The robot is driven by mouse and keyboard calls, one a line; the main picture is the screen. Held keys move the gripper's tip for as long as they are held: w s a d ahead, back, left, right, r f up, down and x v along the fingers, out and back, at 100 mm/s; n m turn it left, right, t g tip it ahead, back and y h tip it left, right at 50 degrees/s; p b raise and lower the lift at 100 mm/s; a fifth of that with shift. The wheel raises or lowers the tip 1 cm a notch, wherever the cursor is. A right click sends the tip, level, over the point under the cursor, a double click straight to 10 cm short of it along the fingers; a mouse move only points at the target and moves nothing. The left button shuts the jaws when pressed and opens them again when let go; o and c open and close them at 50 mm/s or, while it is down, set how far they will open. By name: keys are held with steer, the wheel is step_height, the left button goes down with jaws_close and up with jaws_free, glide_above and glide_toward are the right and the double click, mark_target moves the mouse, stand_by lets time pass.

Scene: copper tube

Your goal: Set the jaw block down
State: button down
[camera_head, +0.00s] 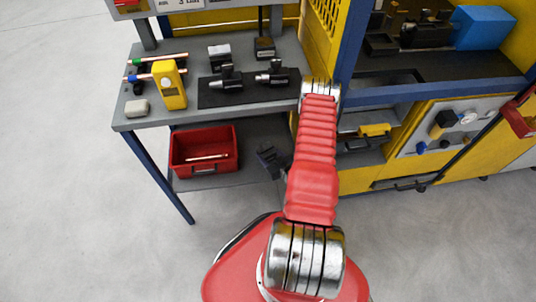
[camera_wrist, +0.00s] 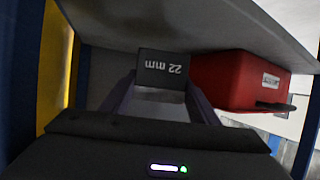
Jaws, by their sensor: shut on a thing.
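The jaw block (camera_wrist: 162,64) is dark grey with "22 mm" on its face, which appears upside down in the wrist view. My gripper (camera_wrist: 162,88) is shut on it, with one finger along each side. In the head view my gripper (camera_head: 270,157) reaches over the lower shelf (camera_head: 250,178) of the bench, right of the red bin. The block itself cannot be made out clearly there. In the wrist view a grey surface (camera_wrist: 205,25) lies just beyond the block; I cannot tell whether they touch.
The red bin (camera_head: 203,152) stands on the lower shelf with a copper piece inside; it also shows in the wrist view (camera_wrist: 235,80). The benchtop (camera_head: 180,118) above holds tools, tubes and a yellow device (camera_head: 170,85). A yellow cabinet (camera_head: 360,180) borders the right side.

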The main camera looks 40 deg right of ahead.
mark_target(270, 160)
steer(key=shift+f, duration=1.5)
steer(key=shift+w+d+f, duration=0.15)
steer(key=shift+w+f, duration=0.05)
steer(key=shift+f, duration=0.2)
steer(key=c, duration=0.7)
jaws_free()
steer(key=shift+f, duration=0.1)
steer(key=v, duration=1.2)
